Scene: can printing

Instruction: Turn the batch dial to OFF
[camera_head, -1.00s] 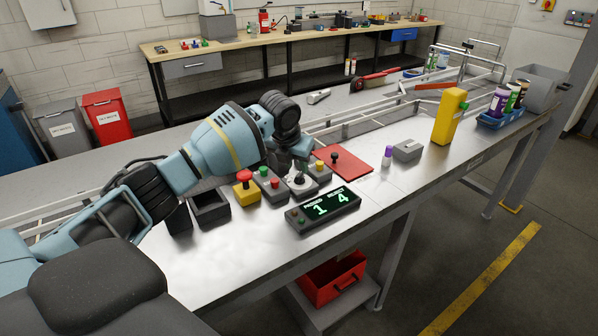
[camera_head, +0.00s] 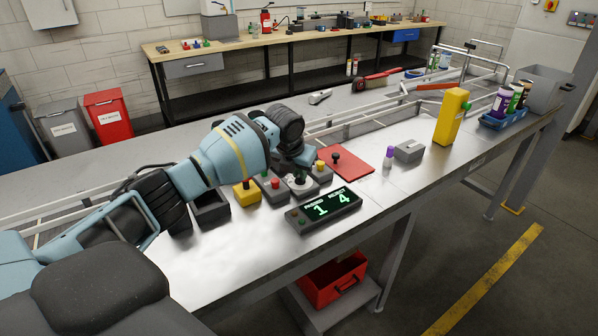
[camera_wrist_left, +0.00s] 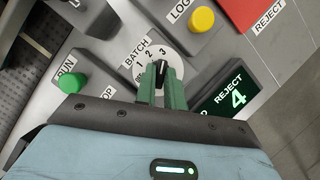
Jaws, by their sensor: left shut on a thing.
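The batch dial (camera_wrist_left: 175,57) is a pale round plate on a grey box, marked OFF, 1, 2 and 3, with a black knob in the middle. In the wrist view the knob's tip lies near the 3. My left gripper (camera_wrist_left: 161,76) has its green fingers on both sides of the knob and is shut on it. In the head view the dial (camera_head: 299,183) sits in the row of control boxes, and my left wrist hangs just above and behind it, partly hiding it. My right gripper is not in view.
A green RUN button (camera_wrist_left: 71,83) and a yellow LOG button (camera_wrist_left: 202,20) flank the dial. A display (camera_head: 324,209) reading 1 and 4 stands in front. A yellow box (camera_head: 246,193) and a dark open bin (camera_head: 211,212) are to the left, a red plate (camera_head: 346,159) to the right.

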